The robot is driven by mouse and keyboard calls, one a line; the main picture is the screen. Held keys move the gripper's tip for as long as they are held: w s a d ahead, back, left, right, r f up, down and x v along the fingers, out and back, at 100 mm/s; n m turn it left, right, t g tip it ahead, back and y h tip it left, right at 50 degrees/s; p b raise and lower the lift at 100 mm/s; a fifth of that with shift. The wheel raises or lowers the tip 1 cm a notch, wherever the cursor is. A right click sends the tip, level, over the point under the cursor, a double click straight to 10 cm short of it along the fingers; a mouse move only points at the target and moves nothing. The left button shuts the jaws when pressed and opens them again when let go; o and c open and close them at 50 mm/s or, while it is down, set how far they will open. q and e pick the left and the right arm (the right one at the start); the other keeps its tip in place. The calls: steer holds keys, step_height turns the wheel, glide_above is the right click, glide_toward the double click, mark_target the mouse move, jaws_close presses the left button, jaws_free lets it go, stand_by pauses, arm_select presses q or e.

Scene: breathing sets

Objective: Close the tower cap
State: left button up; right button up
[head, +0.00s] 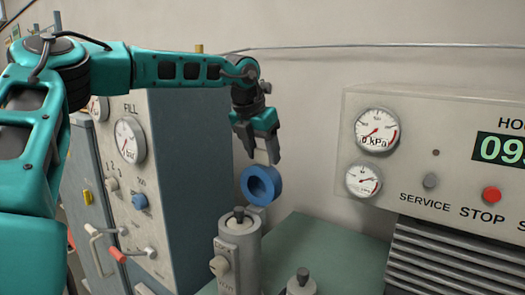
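A blue ring-shaped part (261,185), which looks like the cap, shows its dark hollow toward me. It is just above and behind a grey cylindrical tower (239,250) with a dark knob on top. I cannot tell how the blue part is joined to the tower. My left gripper (263,158) points down directly above the blue part. Its two fingers are apart, with a pale gap between them. The fingertips end near the blue part's upper edge; whether they touch it is unclear. My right gripper is not in view.
A cabinet with a FILL gauge (130,140) and knobs stands at left. A panel with gauges (376,130) and a red stop button (491,195) stands at right. A second, shorter grey fitting (301,286) is at the bottom. A green surface (325,250) lies between.

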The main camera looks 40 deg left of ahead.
arm_select(q)
jaws_close()
stand_by(0.3)
